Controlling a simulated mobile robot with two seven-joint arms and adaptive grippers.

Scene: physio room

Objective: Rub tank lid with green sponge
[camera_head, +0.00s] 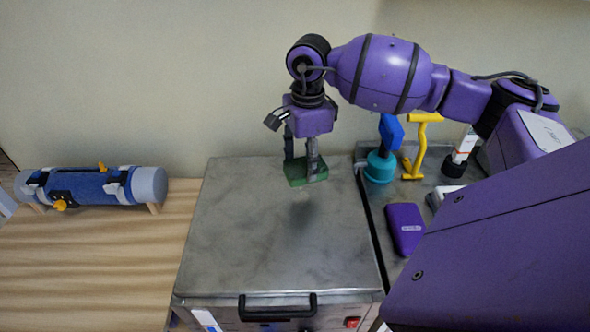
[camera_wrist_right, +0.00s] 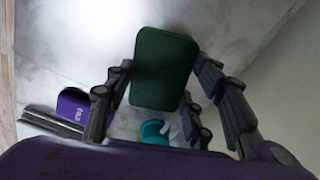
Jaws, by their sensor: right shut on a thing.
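The tank lid (camera_head: 235,245) is a grey, smudged metal top with a black handle at its front edge. My right gripper (camera_head: 305,165) is shut on the green sponge (camera_head: 306,176), over the back part of the lid. A dark shadow lies on the lid in front of the sponge, and the sponge looks held a little above the surface. In the right wrist view the sponge (camera_wrist_right: 164,68) sits between the fingers of my right gripper (camera_wrist_right: 160,95), with the pale lid behind it. My left gripper is not in view.
At left, a blue roller device (camera_head: 90,187) lies on a wooden table (camera_head: 100,255). A wall stands close behind.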

